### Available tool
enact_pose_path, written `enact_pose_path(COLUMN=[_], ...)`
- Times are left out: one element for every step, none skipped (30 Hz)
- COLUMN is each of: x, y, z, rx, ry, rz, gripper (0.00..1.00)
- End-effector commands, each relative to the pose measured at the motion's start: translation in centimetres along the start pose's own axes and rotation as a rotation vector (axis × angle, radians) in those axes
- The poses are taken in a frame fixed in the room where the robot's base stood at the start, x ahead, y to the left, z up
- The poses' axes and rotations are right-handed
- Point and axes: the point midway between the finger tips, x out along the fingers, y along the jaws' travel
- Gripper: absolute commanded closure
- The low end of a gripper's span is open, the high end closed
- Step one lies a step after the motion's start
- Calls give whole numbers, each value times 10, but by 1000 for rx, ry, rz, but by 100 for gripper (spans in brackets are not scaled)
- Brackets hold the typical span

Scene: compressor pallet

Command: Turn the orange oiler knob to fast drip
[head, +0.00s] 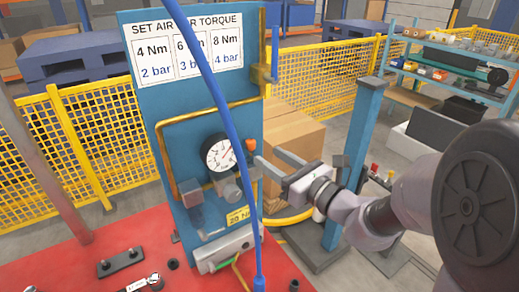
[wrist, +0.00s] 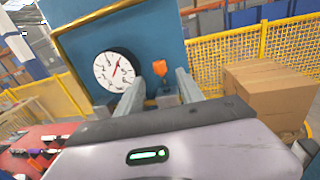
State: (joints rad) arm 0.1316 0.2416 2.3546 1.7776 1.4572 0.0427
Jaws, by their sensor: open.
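The orange oiler knob (head: 250,145) is small and sits on the blue panel just right of the pressure gauge (head: 222,152). In the wrist view the orange knob (wrist: 160,68) stands on a small grey and brass fitting, and the gauge (wrist: 114,70) is to its left. My gripper (head: 266,166) reaches in from the right with its fingers pointing at the panel. In the wrist view my gripper (wrist: 160,85) is open, with one finger on each side of the knob's line. The gap looks empty. I cannot tell whether the fingers touch the fitting.
A blue hose (head: 215,95) hangs diagonally in front of the panel. Brass piping (head: 160,150) frames the gauge. A blue post (head: 352,160) stands right of the panel, near my wrist. Cardboard boxes (head: 295,128) and a yellow mesh fence (head: 105,140) are behind. Tools lie on the red surface (head: 130,250).

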Motion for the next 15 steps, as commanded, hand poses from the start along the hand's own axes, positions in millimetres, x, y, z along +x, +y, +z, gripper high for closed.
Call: enact_pose_path(x=[13,19,28,33,38,44,48,51,55,57,58,60,60,61,61], y=[1,1,1,1,1,0,0,0,0,0,0,0,0,0,0], z=[-2,-1,-1,-1,-1,-1,0,0,-1,-1,0,0,0,0,0], rx=[-1,-1,-1,1,0,-1,-1,-1,0,0,1,1,1,1,1], ry=[0,0,0,0,0,0,-1,0,1,1,0,0,-1,-1,-1], rz=[4,4,3,3,2,2,1,1,1,0,0,-1,-1,-1,-1], gripper=[55,55,55,55,55,55,55,55,55,55,55,55,55,55,55])
